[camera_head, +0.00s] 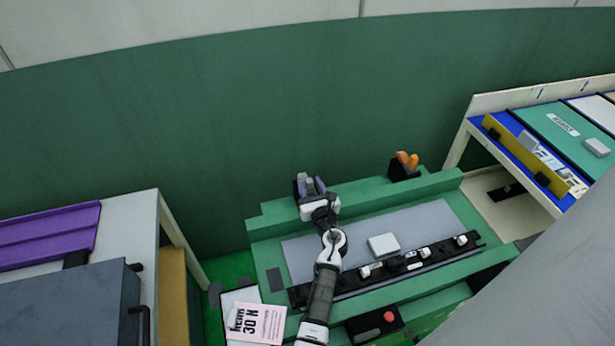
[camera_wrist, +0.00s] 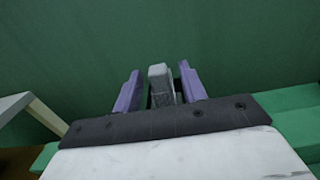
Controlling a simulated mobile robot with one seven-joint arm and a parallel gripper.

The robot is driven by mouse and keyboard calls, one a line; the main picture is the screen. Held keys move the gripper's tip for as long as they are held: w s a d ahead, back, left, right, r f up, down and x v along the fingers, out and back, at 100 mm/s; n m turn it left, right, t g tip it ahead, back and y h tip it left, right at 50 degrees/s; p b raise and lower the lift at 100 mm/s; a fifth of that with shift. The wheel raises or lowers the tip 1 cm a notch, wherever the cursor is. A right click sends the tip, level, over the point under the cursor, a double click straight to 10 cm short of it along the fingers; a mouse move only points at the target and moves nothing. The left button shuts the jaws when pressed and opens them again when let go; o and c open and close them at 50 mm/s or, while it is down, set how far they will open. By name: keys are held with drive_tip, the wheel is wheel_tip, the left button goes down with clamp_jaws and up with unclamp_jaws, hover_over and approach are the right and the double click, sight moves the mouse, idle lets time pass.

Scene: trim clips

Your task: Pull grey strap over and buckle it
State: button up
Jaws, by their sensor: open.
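My gripper (camera_head: 310,186) is over the back left of the green bench. In the wrist view its two purple fingers (camera_wrist: 161,76) stand apart, one on each side of a grey upright piece (camera_wrist: 162,84). This piece has a pale top and a darker, rough front, and looks like the grey strap's end. Gaps show on both sides, so the fingers do not look closed on it. Its lower part is hidden behind my wrist. I cannot make out the buckle for certain.
A pale grey panel (camera_head: 436,217) covers the bench (camera_head: 262,229), with a light block (camera_head: 384,245) and a black rail of white clips (camera_head: 440,253) on it. An orange-topped black holder (camera_head: 403,166) stands at the back. A red button box (camera_head: 376,321) is in front.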

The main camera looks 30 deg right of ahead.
sight(307, 179)
drive_tip(key=shift+x, duration=1.6)
clamp_jaws()
